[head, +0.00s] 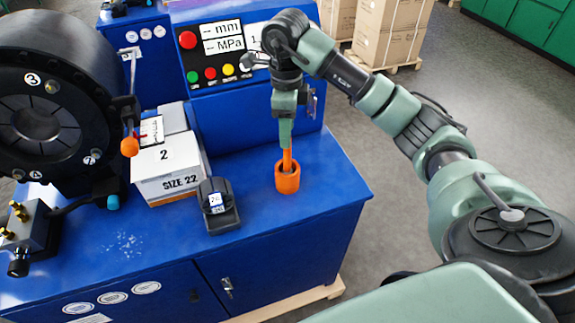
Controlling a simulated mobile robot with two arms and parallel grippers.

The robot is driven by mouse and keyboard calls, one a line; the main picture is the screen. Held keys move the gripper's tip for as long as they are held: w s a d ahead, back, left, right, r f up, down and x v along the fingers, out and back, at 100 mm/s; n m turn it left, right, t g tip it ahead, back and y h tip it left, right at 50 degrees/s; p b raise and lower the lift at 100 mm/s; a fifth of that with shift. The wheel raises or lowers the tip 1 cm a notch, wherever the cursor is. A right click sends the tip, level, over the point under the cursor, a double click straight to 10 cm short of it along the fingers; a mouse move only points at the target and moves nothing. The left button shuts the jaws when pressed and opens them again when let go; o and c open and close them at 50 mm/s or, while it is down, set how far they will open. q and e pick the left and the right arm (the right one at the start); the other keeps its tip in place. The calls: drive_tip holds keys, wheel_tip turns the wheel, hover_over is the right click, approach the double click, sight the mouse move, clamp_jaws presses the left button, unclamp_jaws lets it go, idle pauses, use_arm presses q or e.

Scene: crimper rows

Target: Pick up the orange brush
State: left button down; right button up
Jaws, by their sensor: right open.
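The orange brush (287,160) stands upright in an orange cup (287,182) on the blue bench top, right of the middle. Only a short part of its shaft shows above the cup's rim. My right gripper (286,144) points straight down right above the cup, with its fingers at the top of the brush. The jaws are open, but the gap between them is hard to see from here. The fingers hide the brush's upper end, and the cup hides its lower end. My left gripper is out of view.
A black device (217,205) stands left of the cup, with a white box (168,172) marked 2 behind it. The large black crimper head (50,110) fills the left side. A blue control panel (235,50) rises behind. The bench top right of the cup is clear.

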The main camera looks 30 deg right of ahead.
sight(287, 152)
wheel_tip(287, 152, down, 2)
drive_tip(key=shift+f+p, duration=0.15)
drive_tip(key=shift+p, duration=0.3)
wheel_tip(287, 152, down, 6)
drive_tip(key=p, duration=0.2)
drive_tip(key=shift+w+r+p, duration=0.1)
drive_tip(key=shift+r+p, duration=0.1)
drive_tip(key=shift+p, duration=0.15)
clamp_jaws()
